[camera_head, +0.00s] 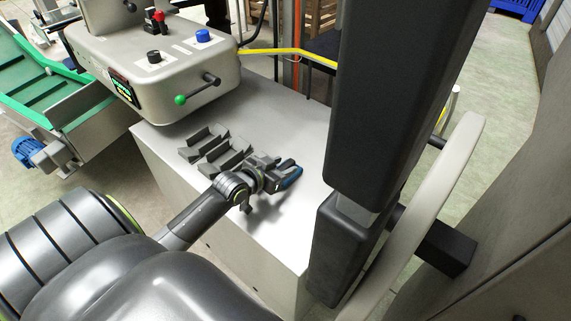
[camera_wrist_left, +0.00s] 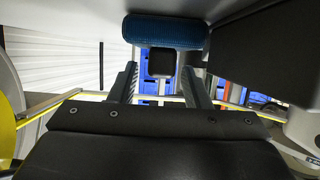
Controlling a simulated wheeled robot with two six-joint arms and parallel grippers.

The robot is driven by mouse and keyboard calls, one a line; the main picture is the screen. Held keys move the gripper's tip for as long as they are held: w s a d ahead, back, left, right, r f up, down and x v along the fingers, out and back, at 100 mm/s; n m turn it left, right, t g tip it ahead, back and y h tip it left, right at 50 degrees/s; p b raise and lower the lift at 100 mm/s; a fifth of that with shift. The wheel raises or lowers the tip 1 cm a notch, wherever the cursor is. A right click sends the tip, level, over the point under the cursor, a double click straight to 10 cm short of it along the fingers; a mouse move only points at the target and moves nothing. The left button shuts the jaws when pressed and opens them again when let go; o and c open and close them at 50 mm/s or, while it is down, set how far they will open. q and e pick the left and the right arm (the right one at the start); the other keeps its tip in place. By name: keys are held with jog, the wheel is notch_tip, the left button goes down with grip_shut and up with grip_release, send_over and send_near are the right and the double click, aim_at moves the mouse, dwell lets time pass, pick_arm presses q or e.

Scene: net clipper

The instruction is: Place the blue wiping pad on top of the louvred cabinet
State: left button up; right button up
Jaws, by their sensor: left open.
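The blue wiping pad (camera_head: 290,177) is near the right edge of a pale grey cabinet top (camera_head: 300,120), just beyond my left gripper (camera_head: 272,173). In the left wrist view the pad (camera_wrist_left: 167,31) is a blue roll-like bar with a square black block (camera_wrist_left: 161,62) beside it. The two fingers of my left gripper (camera_wrist_left: 160,75) are apart, one on each side of that block, with gaps visible. Whether the pad touches the surface cannot be told. No louvres show on the grey cabinet in the head view. My right gripper is not in view.
Grey slotted holders (camera_head: 215,147) lie left of my gripper. A control box (camera_head: 165,70) with knobs and a green-tipped lever stands behind them. A dark column (camera_head: 390,90) blocks the right side. White slatted panelling (camera_wrist_left: 50,50) shows in the left wrist view.

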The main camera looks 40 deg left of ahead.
pick_arm(q)
jog(key=p+v, duration=0.1)
jog(key=v, duration=0.9)
jog(key=shift+s+r, duration=0.1)
jog(key=shift+s, duration=0.05)
jog(key=s+d+f+g, duration=0.1)
jog(key=s, duration=0.1)
jog(key=s+d+f+g+y, duration=0.1)
jog(key=s+f, duration=0.1)
jog(key=s, duration=0.1)
jog(key=s+d+f+g, duration=0.1)
jog(key=s, duration=0.1)
jog(key=shift+s+d+f+g+y, duration=0.15)
jog(key=shift+d+g+y, duration=0.15)
jog(key=shift+d+g, duration=0.1)
jog(key=s+d+f+n+g+y, duration=0.1)
jog(key=s+d+f+g, duration=0.15)
jog(key=s+g, duration=0.65)
jog(key=s+a+f+t+p, duration=0.1)
jog(key=s+f, duration=0.1)
jog(key=f, duration=0.9)
jog(key=s+f+t+p, duration=0.1)
jog(key=s+f, duration=0.1)
jog(key=f, duration=0.8)
jog(key=s+d+f+g+p, duration=0.1)
jog(key=s+f+p, duration=0.1)
jog(key=s+f, duration=1.2)
jog(key=shift+s+d+f+h, duration=0.2)
jog(key=shift+s+f+h, duration=0.05)
jog(key=shift+h, duration=0.05)
